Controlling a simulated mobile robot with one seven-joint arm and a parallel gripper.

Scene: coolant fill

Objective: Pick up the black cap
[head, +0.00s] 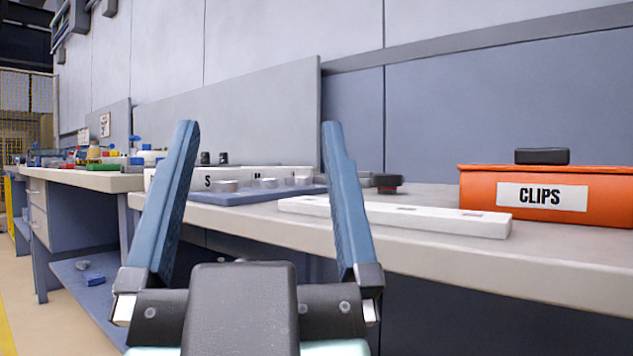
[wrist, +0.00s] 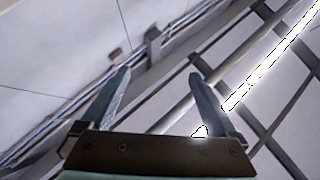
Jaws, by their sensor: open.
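Several black objects that could be the black cap show in the head view. A flat black block (head: 541,156) lies on top of the orange CLIPS box (head: 477,190). A small black piece with a reddish underside (head: 387,180) sits on the bench behind the white slotted bar. Two small black knobs (head: 222,158) stand farther back by the lettered white strip. My gripper (head: 259,126) is open and empty, raised in front of the bench and left of the box. In the wrist view my gripper (wrist: 160,73) faces the walls and overhead beams; no cap shows there.
The bench top (head: 570,254) has the white slotted bar (head: 396,215) near its front edge. A blue tray (head: 240,195) with several metal discs lies between the fingers. A grey panel (head: 265,110) stands behind. Another cluttered bench (head: 100,178) is at left.

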